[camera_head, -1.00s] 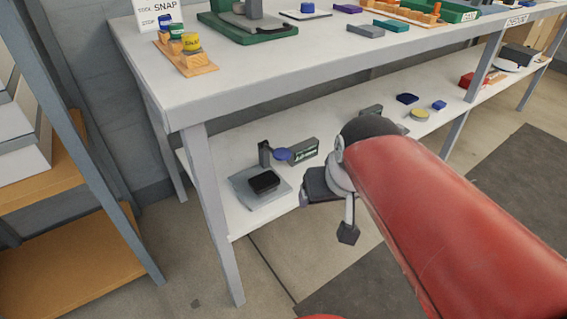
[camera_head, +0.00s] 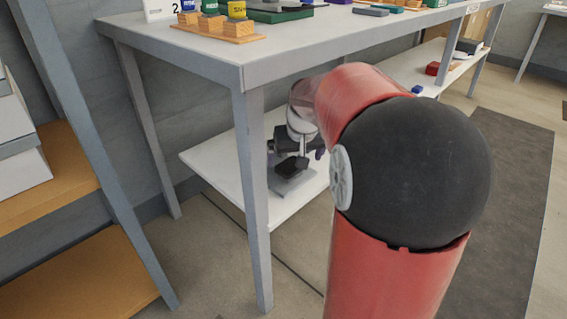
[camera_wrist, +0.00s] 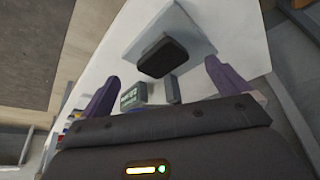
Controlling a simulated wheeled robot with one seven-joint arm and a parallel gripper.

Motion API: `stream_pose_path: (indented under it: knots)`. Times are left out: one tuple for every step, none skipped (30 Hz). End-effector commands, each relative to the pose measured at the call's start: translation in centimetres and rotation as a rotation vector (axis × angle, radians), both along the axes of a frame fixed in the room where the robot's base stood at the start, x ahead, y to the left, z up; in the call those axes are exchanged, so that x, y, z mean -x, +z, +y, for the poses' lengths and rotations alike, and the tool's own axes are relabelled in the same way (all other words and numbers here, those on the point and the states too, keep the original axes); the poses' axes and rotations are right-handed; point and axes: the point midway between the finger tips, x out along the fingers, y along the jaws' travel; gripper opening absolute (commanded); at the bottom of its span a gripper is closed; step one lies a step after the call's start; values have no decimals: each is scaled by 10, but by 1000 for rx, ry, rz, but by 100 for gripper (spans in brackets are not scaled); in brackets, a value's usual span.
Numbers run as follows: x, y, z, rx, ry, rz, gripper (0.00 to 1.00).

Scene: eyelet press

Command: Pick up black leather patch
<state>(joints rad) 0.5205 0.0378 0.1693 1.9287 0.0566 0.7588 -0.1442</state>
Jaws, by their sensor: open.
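The black leather patch (camera_wrist: 163,57) lies on a light grey plate (camera_wrist: 178,22) on the white lower shelf, seen in the wrist view. It is a dark, rounded rectangle. My gripper (camera_wrist: 161,70) is open, its two purple fingers spread on either side below the patch in that view. Nothing is between the fingers, and they look apart from the patch. In the head view, my gripper (camera_head: 292,155) is over the lower shelf by the grey plate (camera_head: 296,186). There my arm and gripper hide much of the shelf, and I cannot clearly tell the patch from the dark fingers.
The upper tabletop (camera_head: 200,45) overhangs the lower shelf (camera_head: 215,160), and a grey table leg (camera_head: 255,200) stands left of my gripper. A shelving unit (camera_head: 60,180) stands at left.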

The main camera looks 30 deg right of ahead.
Motion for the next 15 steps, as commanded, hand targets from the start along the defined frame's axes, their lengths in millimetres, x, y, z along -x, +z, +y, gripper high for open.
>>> stream_pose_path:
  knots:
    - [-4, 0, -1, 0, 1, 0, 100]
    - [-5, 0, -1, 0, 1, 0, 100]
    - [-7, 0, -1, 0, 1, 0, 100]
    - [-9, 0, -1, 0, 1, 0, 100]
    - [-11, 0, -2, -1, 1, 1, 100]
    - [-16, 0, -3, 0, 1, 0, 100]
    - [-18, -4, -4, -1, 1, 2, 100]
    - [-19, -11, -4, -2, 0, 3, 100]
    - [-22, -18, -5, -2, 0, 3, 100]
    - [-24, -23, -5, -2, 0, 3, 100]
    - [-26, -27, -6, -2, 0, 3, 100]
    - [-28, -33, -7, -1, 0, 2, 100]
    - [-30, -36, -7, -1, 0, 2, 100]
    - [-31, -39, -7, -1, 0, 2, 100]
    - [-33, -42, -8, -1, 0, 1, 100]
